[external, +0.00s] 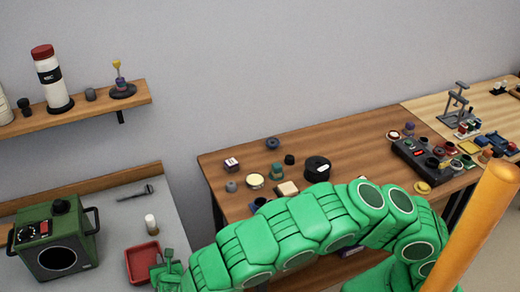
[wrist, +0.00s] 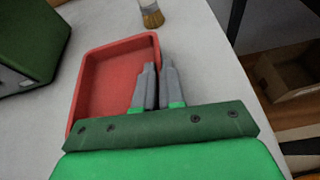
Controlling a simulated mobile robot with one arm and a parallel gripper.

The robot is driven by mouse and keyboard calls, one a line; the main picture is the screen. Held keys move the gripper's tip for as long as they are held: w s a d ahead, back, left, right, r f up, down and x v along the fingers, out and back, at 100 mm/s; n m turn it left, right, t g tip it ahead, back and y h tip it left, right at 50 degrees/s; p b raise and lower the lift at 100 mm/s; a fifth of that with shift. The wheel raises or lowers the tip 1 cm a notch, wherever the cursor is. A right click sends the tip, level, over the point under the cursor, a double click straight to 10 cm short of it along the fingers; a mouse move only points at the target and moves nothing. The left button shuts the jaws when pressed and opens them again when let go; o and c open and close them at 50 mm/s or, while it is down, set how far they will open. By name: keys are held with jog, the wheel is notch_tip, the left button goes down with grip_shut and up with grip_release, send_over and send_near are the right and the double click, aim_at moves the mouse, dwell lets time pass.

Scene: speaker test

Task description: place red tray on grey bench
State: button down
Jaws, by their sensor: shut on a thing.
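The red tray (external: 143,262) is at the front right of the grey bench (external: 118,228), right of the green device. It looks level and low over the bench top; I cannot tell whether it touches. My gripper (external: 166,266) is at the tray's right side. In the wrist view, my gripper (wrist: 157,68) is shut on the right rim of the red tray (wrist: 108,78), with a finger on each side of the wall. The tray's inside looks empty. Its near edge is hidden behind my gripper's palm.
A green device (external: 57,242) with black handles stands left of the tray. A cluttered wooden table (external: 235,150) is to the right. A shelf (external: 85,108) hangs above.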

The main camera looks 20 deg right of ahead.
jog(key=c, duration=1.2)
grip_release()
jog(key=shift+c, duration=0.2)
jog(key=shift+s+r, duration=0.15)
jog(key=v, duration=1.1)
jog(key=shift+s+r, duration=0.2)
jog(key=shift+s, duration=0.1)
